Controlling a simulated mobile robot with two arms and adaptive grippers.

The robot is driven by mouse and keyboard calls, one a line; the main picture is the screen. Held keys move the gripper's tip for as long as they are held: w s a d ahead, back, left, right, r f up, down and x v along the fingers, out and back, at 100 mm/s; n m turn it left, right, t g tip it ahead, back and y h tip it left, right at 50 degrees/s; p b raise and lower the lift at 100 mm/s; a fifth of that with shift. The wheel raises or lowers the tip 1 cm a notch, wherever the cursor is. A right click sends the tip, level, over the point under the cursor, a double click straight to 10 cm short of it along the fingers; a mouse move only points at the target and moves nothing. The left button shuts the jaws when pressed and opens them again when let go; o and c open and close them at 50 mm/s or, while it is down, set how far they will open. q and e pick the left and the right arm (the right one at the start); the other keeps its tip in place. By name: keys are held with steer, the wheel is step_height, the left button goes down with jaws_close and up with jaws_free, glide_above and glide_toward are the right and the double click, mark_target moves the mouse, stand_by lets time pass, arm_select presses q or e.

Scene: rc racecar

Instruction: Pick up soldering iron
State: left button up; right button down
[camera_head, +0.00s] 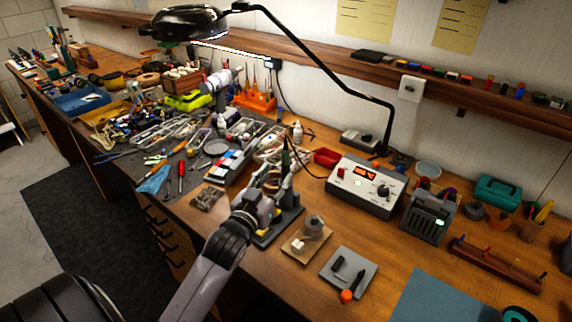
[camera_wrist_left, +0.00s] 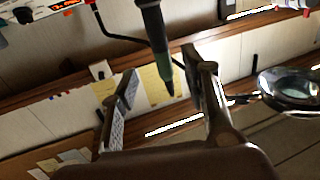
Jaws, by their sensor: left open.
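The soldering iron (camera_head: 286,160) stands roughly upright at its dark holder (camera_head: 280,230), in front of the soldering station (camera_head: 365,187). My left gripper (camera_head: 277,183) is at the iron and hides part of it and the holder. In the left wrist view, the iron (camera_wrist_left: 154,32) has a dark grey body and a green part near its narrow end. It appears between the two spread fingers of my left gripper (camera_wrist_left: 165,88), with visible space on both sides. Contact cannot be made out. My right gripper is not in view.
A solder spool (camera_head: 313,226) on a small board and a grey pad (camera_head: 348,272) lie right of the holder. Trays and tools crowd the bench to the left. A magnifier lamp (camera_head: 187,22) hangs above. Bare wood shows at the bench's front.

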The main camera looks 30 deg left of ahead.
mark_target(284, 166)
arm_select(q)
steer(key=shift+w+a, duration=0.2)
steer(key=shift+w, duration=1.05)
steer(key=shift+w+r+p, duration=0.1)
steer(key=shift+w+p, duration=0.15)
steer(key=shift+p, duration=0.15)
steer(key=w, duration=0.1)
steer(key=w+p, duration=0.1)
steer(key=w, duration=0.1)
steer(key=w+a, duration=0.1)
steer(key=shift+w+f+p, duration=0.25)
steer(key=shift+f+p, duration=0.05)
steer(key=shift+f, duration=0.05)
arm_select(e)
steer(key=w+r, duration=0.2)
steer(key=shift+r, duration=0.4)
arm_select(q)
steer(key=shift+c, duration=0.3)
jaws_close()
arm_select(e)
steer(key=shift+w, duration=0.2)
